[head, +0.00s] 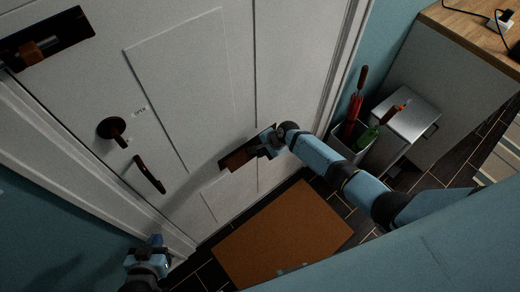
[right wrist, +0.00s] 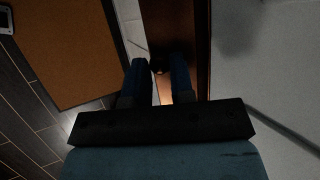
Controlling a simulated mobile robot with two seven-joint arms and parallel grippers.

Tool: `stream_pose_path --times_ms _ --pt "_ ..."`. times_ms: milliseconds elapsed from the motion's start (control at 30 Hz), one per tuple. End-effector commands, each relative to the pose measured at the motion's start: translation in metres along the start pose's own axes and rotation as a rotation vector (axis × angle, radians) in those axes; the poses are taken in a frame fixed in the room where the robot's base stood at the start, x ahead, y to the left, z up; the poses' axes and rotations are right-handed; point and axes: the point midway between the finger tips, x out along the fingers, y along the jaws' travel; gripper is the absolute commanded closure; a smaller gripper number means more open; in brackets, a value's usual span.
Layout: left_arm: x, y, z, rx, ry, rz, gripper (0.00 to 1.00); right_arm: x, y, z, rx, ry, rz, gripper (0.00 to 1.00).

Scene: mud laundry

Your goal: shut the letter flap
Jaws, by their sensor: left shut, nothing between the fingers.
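The letter flap (head: 237,160) is a brown, coppery plate low on the white door (head: 190,80). A dark slot edge shows beside it, and its exact angle is hard to tell. My right gripper (head: 272,146) is at the flap's right end and hides part of it. In the right wrist view my right gripper (right wrist: 160,72) has its two fingers apart. The brown flap (right wrist: 201,45) runs behind and beside the fingers there; contact cannot be told. My left gripper (head: 156,242) is shut and empty at the lower left, away from the flap.
A brown doormat (head: 282,235) lies on the dark tiled floor below. A dark knob (head: 112,129) and a handle (head: 149,174) stick out from the door. A bin (head: 354,138) with umbrellas and a grey metal box (head: 405,118) stand at the right.

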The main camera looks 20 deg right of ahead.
Motion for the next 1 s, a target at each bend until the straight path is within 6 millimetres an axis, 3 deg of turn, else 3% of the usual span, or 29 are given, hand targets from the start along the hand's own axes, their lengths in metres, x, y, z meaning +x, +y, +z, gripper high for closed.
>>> stream_pose_path --times_ms 467,767,1000 --pt "0.008 0.001 0.013 -0.001 -0.002 0.003 1.0 0.007 0.005 -0.003 -0.03 0.0 -0.078 1.0" --pt "0.034 0.007 0.051 -0.002 -0.003 0.02 1.0 0.022 0.016 -0.009 -0.118 -0.001 -0.292 1.0" --pt "0.063 0.005 0.093 0.0 -0.001 0.017 1.0 0.032 0.019 -0.013 -0.188 0.0 -0.458 1.0"
